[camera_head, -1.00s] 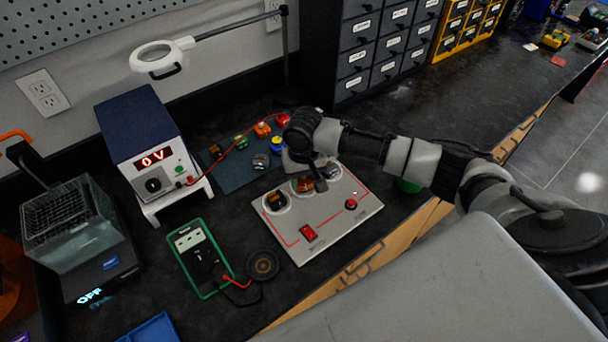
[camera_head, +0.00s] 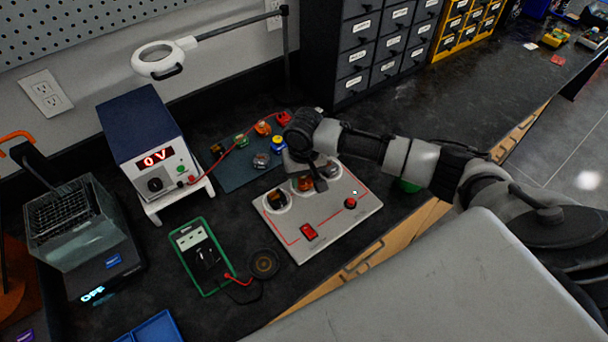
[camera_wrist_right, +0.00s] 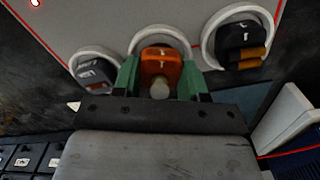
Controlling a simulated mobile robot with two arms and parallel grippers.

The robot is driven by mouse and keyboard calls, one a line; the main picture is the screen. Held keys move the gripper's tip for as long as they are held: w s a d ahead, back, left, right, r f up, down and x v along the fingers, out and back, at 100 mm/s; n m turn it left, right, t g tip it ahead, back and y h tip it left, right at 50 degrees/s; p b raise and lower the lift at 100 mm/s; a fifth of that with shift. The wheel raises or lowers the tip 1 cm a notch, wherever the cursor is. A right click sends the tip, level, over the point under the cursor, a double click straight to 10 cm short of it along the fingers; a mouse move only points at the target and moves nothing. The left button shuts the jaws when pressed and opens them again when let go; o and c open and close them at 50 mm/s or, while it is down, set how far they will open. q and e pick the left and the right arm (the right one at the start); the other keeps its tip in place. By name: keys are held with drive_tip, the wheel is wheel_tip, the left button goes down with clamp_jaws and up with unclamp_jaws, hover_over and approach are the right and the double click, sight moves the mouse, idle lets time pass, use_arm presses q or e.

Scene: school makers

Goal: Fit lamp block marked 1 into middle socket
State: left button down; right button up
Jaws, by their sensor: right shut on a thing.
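The orange lamp block marked 1 (camera_wrist_right: 160,66) is between the green fingers of my right gripper (camera_wrist_right: 160,78), which is shut on it. The block is at the white ring of the middle socket (camera_wrist_right: 152,34); how deep it sits I cannot tell. In the head view, my right gripper (camera_head: 308,168) covers part of the grey socket board (camera_head: 330,222). In the wrist view, a black block with orange cylinders (camera_wrist_right: 242,42) sits in the right-hand socket and a dark grey block (camera_wrist_right: 96,73) in the left-hand one. My left gripper is out of view.
A dark mat (camera_head: 238,178) behind the board holds several small coloured parts. A power supply (camera_head: 145,140) reading 0 V, a green multimeter (camera_head: 203,258) and a black coil (camera_head: 264,264) stand left of the board. Labelled drawers (camera_head: 375,45) stand behind.

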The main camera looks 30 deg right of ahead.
drive_tip(key=shift+p, duration=0.4)
drive_tip(key=shift+f, duration=0.55)
drive_tip(key=o, duration=0.8)
drive_tip(key=shift+o, duration=0.2)
wheel_tip(320, 180, up, 11)
drive_tip(key=p, duration=1.2)
drive_tip(key=shift+r+p, duration=0.1)
drive_tip(key=shift+p, duration=0.25)
